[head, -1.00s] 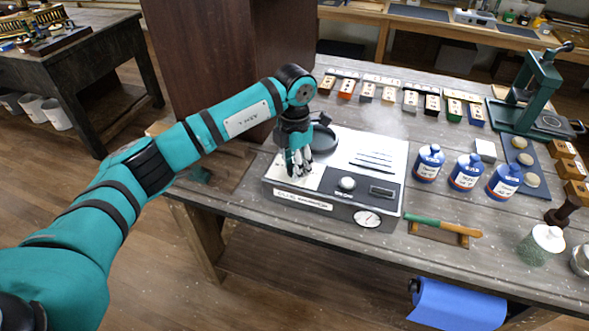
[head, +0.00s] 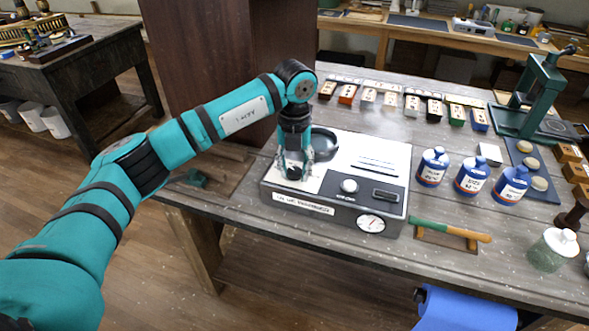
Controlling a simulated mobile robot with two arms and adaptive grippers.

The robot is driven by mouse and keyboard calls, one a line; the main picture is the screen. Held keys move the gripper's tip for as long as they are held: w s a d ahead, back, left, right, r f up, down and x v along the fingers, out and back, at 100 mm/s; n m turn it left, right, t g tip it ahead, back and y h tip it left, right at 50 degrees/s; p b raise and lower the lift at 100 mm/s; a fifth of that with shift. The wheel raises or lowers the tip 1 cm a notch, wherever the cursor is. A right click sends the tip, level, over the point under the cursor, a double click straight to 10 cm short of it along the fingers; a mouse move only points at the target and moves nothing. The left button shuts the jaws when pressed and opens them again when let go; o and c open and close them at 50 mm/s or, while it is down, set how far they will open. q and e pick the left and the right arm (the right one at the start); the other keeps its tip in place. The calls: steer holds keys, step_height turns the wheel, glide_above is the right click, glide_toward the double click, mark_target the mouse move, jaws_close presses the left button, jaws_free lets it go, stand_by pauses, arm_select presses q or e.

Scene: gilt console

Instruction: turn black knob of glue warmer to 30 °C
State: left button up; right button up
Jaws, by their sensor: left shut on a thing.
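The glue warmer (head: 330,208) is a white-topped box with a dark front panel, standing near the table's front edge. A round dark pan is set in its top, partly behind my gripper. My left gripper (head: 294,174) points down over the left part of the warmer's top and is shut on the black knob (head: 293,173), which shows between the fingers. The knob's pointer and scale cannot be read. A pale round knob (head: 349,186) and a dark slot-like panel (head: 385,195) sit to the right, with a round dial gauge (head: 371,223) on the front. My right gripper is out of view.
Blue bottles (head: 472,175) stand right of the warmer. A green-handled tool (head: 450,229) lies on a wooden rest in front of them. Small colored blocks line the back, and a green press (head: 535,95) stands back right. A dark wooden cabinet (head: 215,60) rises behind my left arm.

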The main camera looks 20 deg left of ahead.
mark_target(294, 170)
arm_select(q)
steer(key=shift+r+n, duration=0.1)
steer(key=shift+n, duration=0.5)
steer(key=o, duration=1.1)
steer(key=shift+o, duration=0.2)
step_height(294, 170, up, 12)
